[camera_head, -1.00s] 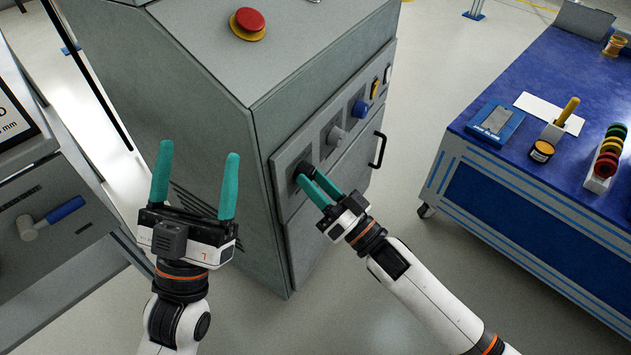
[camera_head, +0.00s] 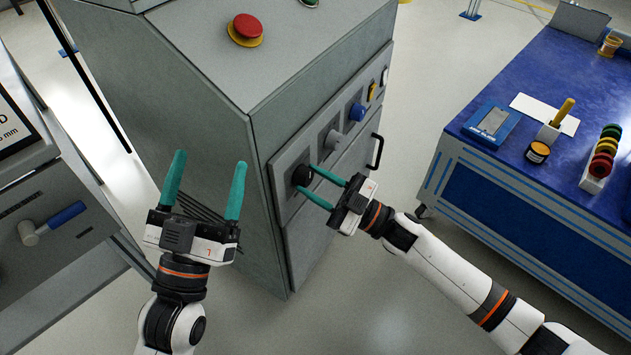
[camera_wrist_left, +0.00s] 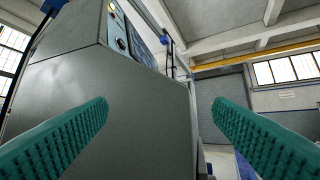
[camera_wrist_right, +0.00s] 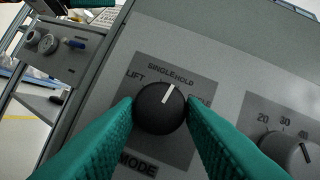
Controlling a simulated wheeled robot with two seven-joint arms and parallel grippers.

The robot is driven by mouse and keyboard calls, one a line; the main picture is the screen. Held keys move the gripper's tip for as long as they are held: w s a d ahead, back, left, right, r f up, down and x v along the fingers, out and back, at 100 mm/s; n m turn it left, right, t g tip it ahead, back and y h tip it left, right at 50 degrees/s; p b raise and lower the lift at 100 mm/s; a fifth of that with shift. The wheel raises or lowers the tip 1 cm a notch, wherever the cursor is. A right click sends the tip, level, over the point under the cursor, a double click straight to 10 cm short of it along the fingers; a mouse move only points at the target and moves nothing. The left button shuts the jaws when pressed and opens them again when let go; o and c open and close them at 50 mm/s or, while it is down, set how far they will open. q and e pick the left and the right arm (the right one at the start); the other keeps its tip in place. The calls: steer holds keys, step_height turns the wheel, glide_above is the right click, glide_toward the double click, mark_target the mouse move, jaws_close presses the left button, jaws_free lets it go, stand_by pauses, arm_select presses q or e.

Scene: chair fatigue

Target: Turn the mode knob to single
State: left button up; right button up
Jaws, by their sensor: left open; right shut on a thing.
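The black mode knob (camera_head: 302,174) sits on the front panel of the grey cabinet. In the right wrist view, the knob (camera_wrist_right: 159,110) has a white pointer aimed up and slightly right, near where the SINGLE and HOLD labels meet. LIFT is printed to its left, another label is partly hidden at right, and MODE is below. My right gripper (camera_head: 311,185) is shut on the knob, with a teal finger on each side; the fingers also show in the right wrist view (camera_wrist_right: 159,108). My left gripper (camera_head: 209,174) is open and empty, left of the cabinet's front edge.
A second, grey knob (camera_wrist_right: 289,150) with a number scale is right of the mode knob. A red button (camera_head: 247,27) is on the cabinet top. A black handle (camera_head: 377,151) is on its front. A blue workbench (camera_head: 500,185) stands right, with clear floor between.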

steer(key=n+g, duration=0.2)
steer(key=n, duration=0.2)
steer(key=shift+w+d+r+n+p, duration=0.1)
steer(key=shift+n+p, duration=0.2)
arm_select(q)
steer(key=shift+w+a+f+g+y, duration=0.1)
steer(key=shift+w+f+g+y, duration=0.15)
steer(key=shift+f+g, duration=0.4)
steer(key=shift+w+d+f+g+y, duration=0.15)
steer(key=shift+w+f+g, duration=0.2)
steer(key=shift+f, duration=0.35)
steer(key=shift+w+a+f+g+y, duration=0.15)
steer(key=shift+w+f+g+y, duration=0.1)
steer(key=shift+f+g, duration=0.4)
arm_select(e)
steer(key=shift+n+g, duration=0.8)
steer(key=shift+n, duration=0.6)
arm_select(q)
steer(key=shift+f, duration=0.1)
arm_select(e)
steer(key=o, duration=1)
steer(key=shift+d, duration=0.15)
